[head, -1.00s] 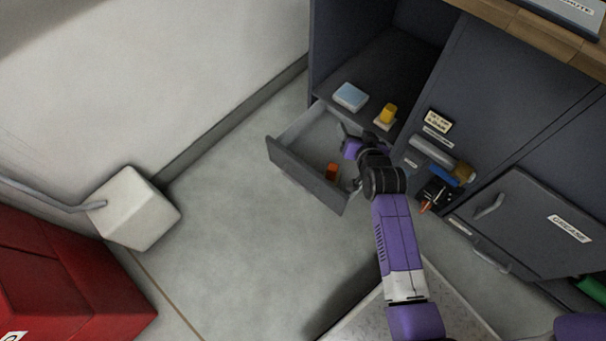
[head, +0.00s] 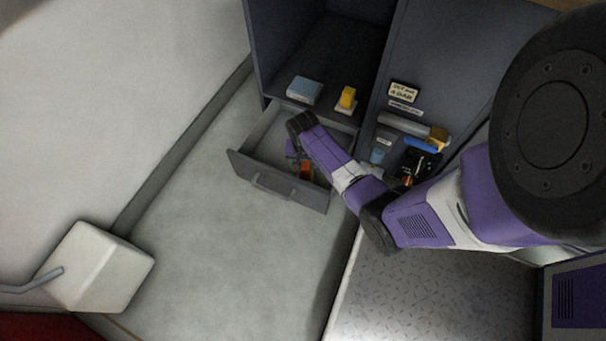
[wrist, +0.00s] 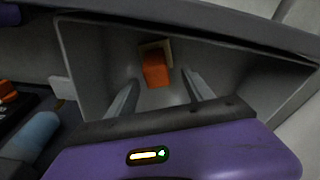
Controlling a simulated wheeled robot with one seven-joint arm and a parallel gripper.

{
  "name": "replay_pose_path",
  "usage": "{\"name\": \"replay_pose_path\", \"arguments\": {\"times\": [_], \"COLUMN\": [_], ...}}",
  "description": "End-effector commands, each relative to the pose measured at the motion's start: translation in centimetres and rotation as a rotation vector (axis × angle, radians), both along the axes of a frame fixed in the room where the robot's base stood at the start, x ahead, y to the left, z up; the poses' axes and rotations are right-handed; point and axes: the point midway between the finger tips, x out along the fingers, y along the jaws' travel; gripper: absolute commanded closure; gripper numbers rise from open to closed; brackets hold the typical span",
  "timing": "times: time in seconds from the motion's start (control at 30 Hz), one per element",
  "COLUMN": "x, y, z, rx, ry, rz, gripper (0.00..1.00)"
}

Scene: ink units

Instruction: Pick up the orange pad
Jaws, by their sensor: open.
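The orange pad (head: 306,170) lies inside the open drawer (head: 262,181), near its right end. In the wrist view the orange pad (wrist: 156,70) shows ahead of the jaws, with a pale piece at its far end. My gripper (wrist: 160,92) is open, its two fingers apart on either side of the pad's line, with nothing between the tips that I can see as held. In the head view my arm reaches over the drawer, and the gripper's fingers are mostly hidden behind it.
The drawer walls (wrist: 85,60) stand close around the gripper. On the shelf above are a light blue block (head: 304,91) and a yellow block (head: 347,97). A grey cylinder (head: 404,124) and other small items lie right of the drawer.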

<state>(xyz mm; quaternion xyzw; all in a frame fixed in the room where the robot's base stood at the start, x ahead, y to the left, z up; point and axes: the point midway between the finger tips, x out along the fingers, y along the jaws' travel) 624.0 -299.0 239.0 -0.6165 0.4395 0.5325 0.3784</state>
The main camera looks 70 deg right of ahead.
Motion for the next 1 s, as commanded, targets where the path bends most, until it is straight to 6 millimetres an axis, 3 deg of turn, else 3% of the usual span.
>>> {"name": "replay_pose_path", "arguments": {"times": [0.4,0.77,1.0], "x": [-0.2,-0.2,-0.2], "y": [-0.4,-0.4,-0.4], "z": [-5.1,-5.5,-5.5], "rx": [-0.002,-0.001,-0.001], "ry": [0.0,-0.002,-0.002], "rz": [0.002,0.002,0.002], "gripper": [0.4,0.4,0.87]}}
